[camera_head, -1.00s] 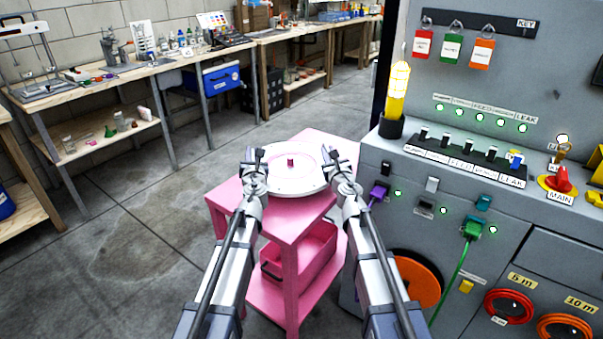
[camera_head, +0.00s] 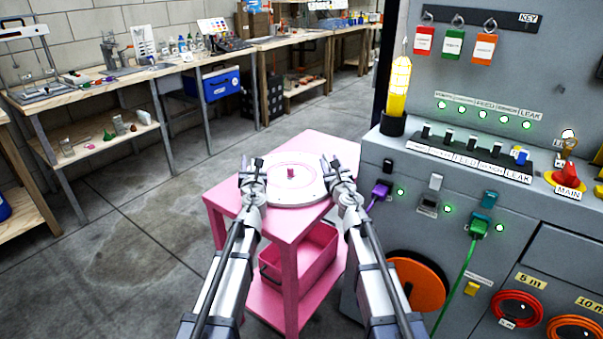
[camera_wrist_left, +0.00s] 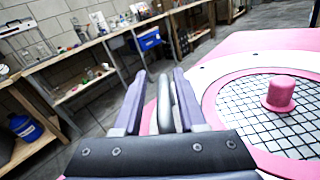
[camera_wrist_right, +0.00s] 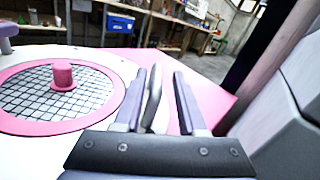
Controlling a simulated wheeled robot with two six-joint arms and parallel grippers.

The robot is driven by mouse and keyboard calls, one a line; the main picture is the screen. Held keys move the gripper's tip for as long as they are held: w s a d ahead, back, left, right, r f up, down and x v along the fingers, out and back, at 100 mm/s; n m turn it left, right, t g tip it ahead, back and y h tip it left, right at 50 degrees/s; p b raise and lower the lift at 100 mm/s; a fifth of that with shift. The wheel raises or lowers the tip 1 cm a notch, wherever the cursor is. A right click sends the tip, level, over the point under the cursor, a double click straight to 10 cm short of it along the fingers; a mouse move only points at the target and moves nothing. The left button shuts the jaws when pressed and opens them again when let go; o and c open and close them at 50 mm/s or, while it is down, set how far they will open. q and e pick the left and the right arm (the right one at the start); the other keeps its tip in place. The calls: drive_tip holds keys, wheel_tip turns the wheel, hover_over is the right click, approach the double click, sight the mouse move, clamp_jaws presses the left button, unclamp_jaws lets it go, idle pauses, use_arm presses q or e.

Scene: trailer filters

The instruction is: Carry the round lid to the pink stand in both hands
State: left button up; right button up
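The round lid (camera_head: 273,192) is white with a pink ring, a mesh centre and a pink knob. It lies flat on the top of the pink stand (camera_head: 318,150). The knob also shows in the left wrist view (camera_wrist_left: 280,93) and the right wrist view (camera_wrist_right: 63,76). My left gripper (camera_head: 252,165) is at the lid's left side, its fingers apart on either side of a grey handle (camera_wrist_left: 164,105). My right gripper (camera_head: 331,168) is at the right side, its fingers apart around the other handle (camera_wrist_right: 152,97). Gaps show beside both handles.
A grey control cabinet (camera_head: 400,165) stands close on the right, with plugs, switches and an orange reel (camera_head: 418,283). A pink bin (camera_head: 310,255) sits on the stand's lower shelf. Workbenches (camera_head: 130,72) line the back wall. Floor to the left is clear.

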use_arm(q)
drive_tip(key=shift+o, duration=0.4)
drive_tip(key=shift+d, duration=0.15)
use_arm(e)
drive_tip(key=shift+o, duration=0.4)
drive_tip(key=shift+a, duration=0.15)
use_arm(q)
drive_tip(key=shift+s, duration=0.2)
drive_tip(key=s, duration=0.4)
drive_tip(key=s+d, duration=0.1)
drive_tip(key=s, duration=0.2)
drive_tip(key=s+d, duration=0.1)
drive_tip(key=s, duration=0.3)
drive_tip(key=shift+s, duration=0.3)
drive_tip(key=shift+w, duration=0.1)
use_arm(e)
drive_tip(key=shift+s, duration=0.15)
drive_tip(key=s+d, duration=0.2)
drive_tip(key=s, duration=0.9)
drive_tip(key=shift+s, duration=0.3)
